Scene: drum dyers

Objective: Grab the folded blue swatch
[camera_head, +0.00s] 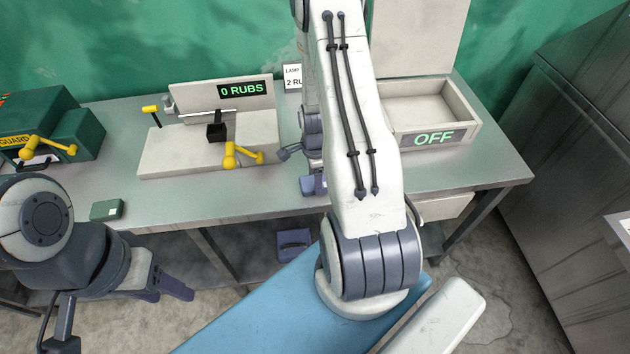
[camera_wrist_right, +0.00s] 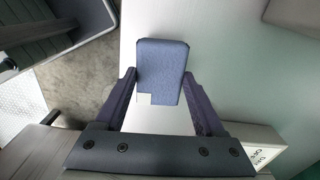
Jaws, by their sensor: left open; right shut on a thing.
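The folded blue swatch (camera_wrist_right: 162,68) is a thick blue-violet pad with a notch in one corner. In the right wrist view it sits between the two fingers of my right gripper (camera_wrist_right: 160,80), which are shut on its sides. In the head view my right arm hides most of that gripper; a blue piece (camera_head: 313,185), apparently the swatch, shows beside the arm near the table's front edge. My left gripper (camera_head: 172,292) is open and empty, low at the left in front of the table.
On the table (camera_head: 185,203) stand a pale rubbing machine (camera_head: 165,155) with yellow handles and a "0 RUBS" display, a green box (camera_head: 75,118), a small green block (camera_head: 107,210) and an open tray box (camera_head: 463,123) marked "OFF". A blue-grey object (camera_head: 294,245) shows below the table edge.

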